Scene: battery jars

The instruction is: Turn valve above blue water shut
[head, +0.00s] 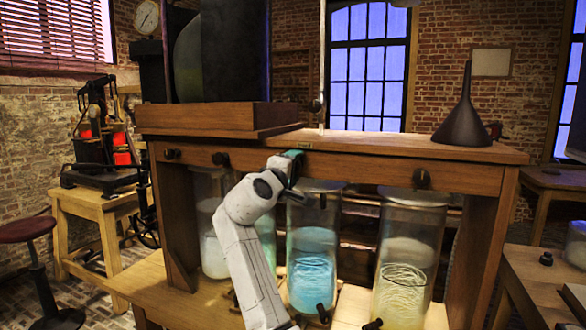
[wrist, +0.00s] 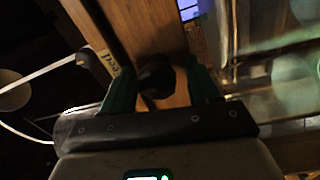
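The jar of blue water (head: 313,262) stands under the wooden beam (head: 350,167), near the middle of the head view. My gripper (head: 292,162) is up at the beam, just above and left of this jar, and hides the valve there in the head view. In the wrist view a dark round valve knob (wrist: 157,72) sits on the beam between the two green fingers of my gripper (wrist: 162,88). The fingers are apart, one on each side of the knob, with a gap visible at the right one. I cannot tell whether the left one touches.
Other dark knobs sit on the beam at left (head: 220,158) and right (head: 421,178). A jar of pale yellowish liquid (head: 404,285) stands right of the blue one, and a pale jar (head: 212,245) is left, partly behind my arm. A dark funnel (head: 464,115) stands on top.

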